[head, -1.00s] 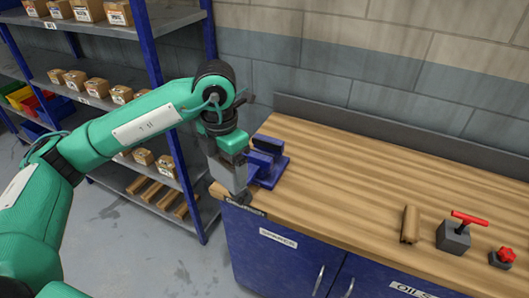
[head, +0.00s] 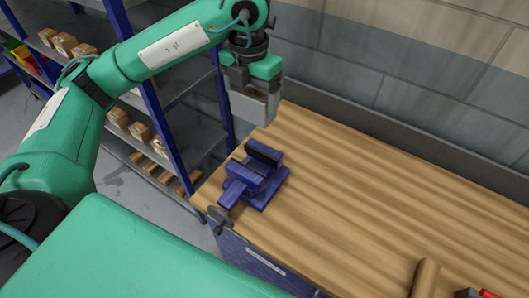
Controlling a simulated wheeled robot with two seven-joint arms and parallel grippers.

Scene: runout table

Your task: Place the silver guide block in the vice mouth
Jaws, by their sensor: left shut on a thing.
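The silver guide block (head: 254,108) is a grey block hanging below my left gripper (head: 253,88). My left gripper is shut on it and points down. The blue vice (head: 256,182) stands at the left end of the wooden bench, with a dark jaw bar at its back and its handle at the front edge. The block shows above and behind the vice in the picture, apart from it. How much of the block sits between the fingers is hard to tell. My right gripper is out of view.
The wooden bench top (head: 340,200) is clear right of the vice. A wooden piece (head: 425,278) lies at the lower right, with a red-handled item partly cut off beside it. A blue-post shelf (head: 172,130) stands left and a block wall (head: 400,60) behind.

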